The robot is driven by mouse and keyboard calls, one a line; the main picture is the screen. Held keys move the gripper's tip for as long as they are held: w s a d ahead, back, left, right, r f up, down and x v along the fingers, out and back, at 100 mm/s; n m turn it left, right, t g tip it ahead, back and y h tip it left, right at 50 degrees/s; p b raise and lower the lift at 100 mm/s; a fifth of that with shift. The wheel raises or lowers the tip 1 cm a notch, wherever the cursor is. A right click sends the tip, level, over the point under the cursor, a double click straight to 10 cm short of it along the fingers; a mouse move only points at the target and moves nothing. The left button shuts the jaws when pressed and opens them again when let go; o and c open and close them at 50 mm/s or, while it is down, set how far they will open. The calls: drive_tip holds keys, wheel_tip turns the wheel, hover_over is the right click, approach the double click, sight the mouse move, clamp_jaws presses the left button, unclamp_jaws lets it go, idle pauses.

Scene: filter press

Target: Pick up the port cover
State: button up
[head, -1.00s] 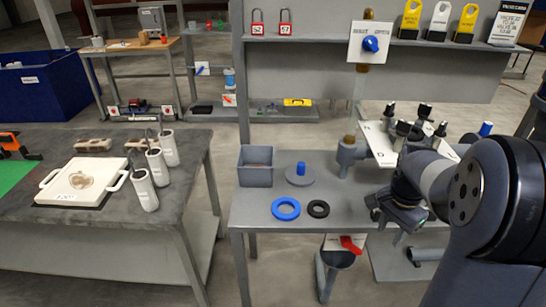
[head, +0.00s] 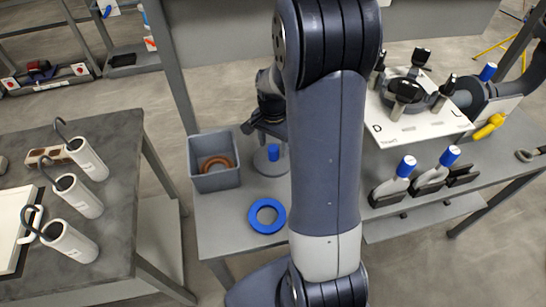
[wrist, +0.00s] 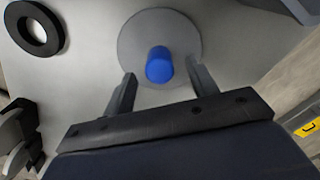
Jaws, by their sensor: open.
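The port cover (head: 265,168) is a flat grey disc with an upright blue knob (head: 273,152). It lies on the grey bench, right of the grey bin; my arm partly hides it in the head view. In the wrist view the disc (wrist: 133,45) and the blue knob (wrist: 159,66) show fully. My gripper (wrist: 160,75) is open and empty. Its two fingers stand apart on either side of the knob in the picture, with gaps on both sides. In the head view my gripper (head: 266,131) hangs just behind and above the cover.
A grey bin (head: 216,183) holding an orange-brown ring (head: 217,163) stands close left. A blue ring (head: 267,216) lies in front. A black ring (wrist: 38,28) shows in the wrist view. Valves and a white plate (head: 420,125) stand right.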

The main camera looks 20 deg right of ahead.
drive_tip(key=shift+f, duration=1.4)
drive_tip(key=shift+c, duration=0.2)
clamp_jaws()
